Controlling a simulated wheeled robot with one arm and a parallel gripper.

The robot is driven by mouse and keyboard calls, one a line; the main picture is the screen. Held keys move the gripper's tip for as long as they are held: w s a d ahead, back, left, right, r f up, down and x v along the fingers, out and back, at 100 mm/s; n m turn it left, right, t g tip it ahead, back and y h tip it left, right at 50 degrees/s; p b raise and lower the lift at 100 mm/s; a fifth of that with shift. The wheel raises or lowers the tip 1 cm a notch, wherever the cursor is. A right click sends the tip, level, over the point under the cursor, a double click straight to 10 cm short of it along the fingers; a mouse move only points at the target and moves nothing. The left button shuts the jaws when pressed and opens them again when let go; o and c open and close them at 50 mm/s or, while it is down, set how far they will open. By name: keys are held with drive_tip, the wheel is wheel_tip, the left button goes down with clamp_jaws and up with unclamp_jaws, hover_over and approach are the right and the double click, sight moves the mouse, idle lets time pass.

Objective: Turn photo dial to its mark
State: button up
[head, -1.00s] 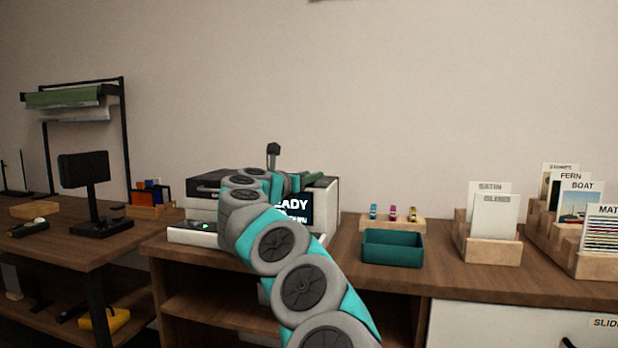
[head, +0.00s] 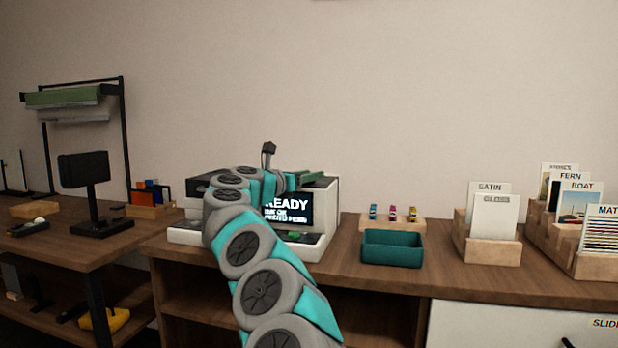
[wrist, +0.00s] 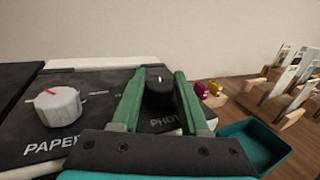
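The photo dial (wrist: 160,94) is a black knob with a small white line on its top, beside partly covered "PHOTO" lettering on the dark top of the printer (head: 326,196). My gripper (wrist: 160,76) has its two green fingers apart, one on each side of the dial. They look open, with a gap at the dial's left; contact on the right is unclear. In the head view the gripper (head: 292,180) is over the printer top, where my arm hides the dial. The dial's target mark cannot be made out.
A white paper dial (wrist: 60,106) with a red line is left of the gripper. A teal tray (head: 392,248) and a wooden rack of small coloured pieces (head: 393,215) are right of the printer. Wooden card holders (head: 487,248) are farther right.

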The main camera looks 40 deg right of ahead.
drive_tip(key=o, duration=0.4)
drive_tip(key=shift+f, duration=0.1)
drive_tip(key=shift+c, duration=0.2)
drive_tip(key=b+v, duration=0.1)
drive_tip(key=v, duration=0.6)
drive_tip(key=shift+a, duration=0.35)
drive_tip(key=shift+s, duration=0.1)
